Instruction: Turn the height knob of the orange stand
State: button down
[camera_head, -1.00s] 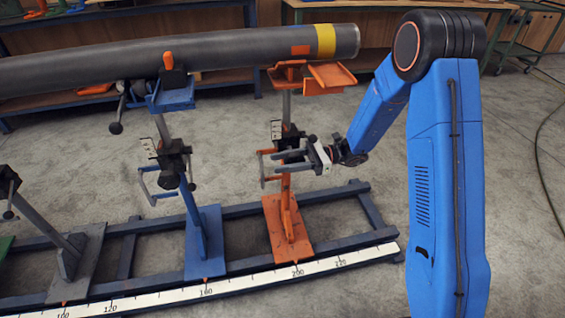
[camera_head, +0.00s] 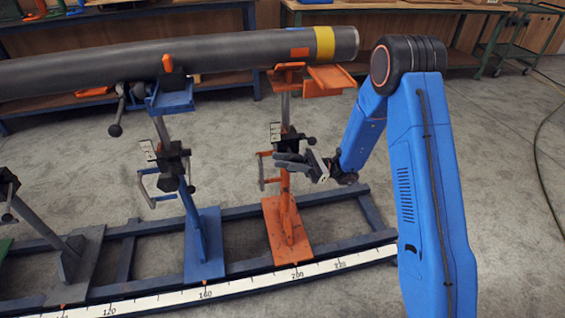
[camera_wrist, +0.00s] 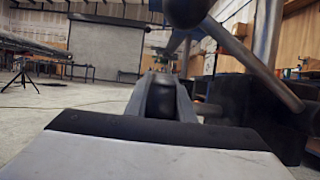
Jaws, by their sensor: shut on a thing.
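The orange stand (camera_head: 287,230) stands on the rail frame, with its cradle under the right end of the pipe. A dark clamp block (camera_head: 283,140) sits partway up its post, with an orange crank handle (camera_head: 263,172) to the left. My gripper (camera_head: 281,161) reaches in from the right just below this block. In the wrist view, my gripper's fingers (camera_wrist: 163,80) are shut on a dark rounded knob (camera_wrist: 161,98). A ball-ended lever (camera_wrist: 262,68) passes close above and to the right. The knob itself is hidden in the head view.
The grey pipe (camera_head: 220,52) with a yellow band lies overhead across the stands. A blue stand (camera_head: 204,240) is to the left. The rail frame (camera_head: 350,218) and white scale (camera_head: 250,289) run below. Open floor lies to the right.

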jog(key=c, duration=1.5)
grip_release()
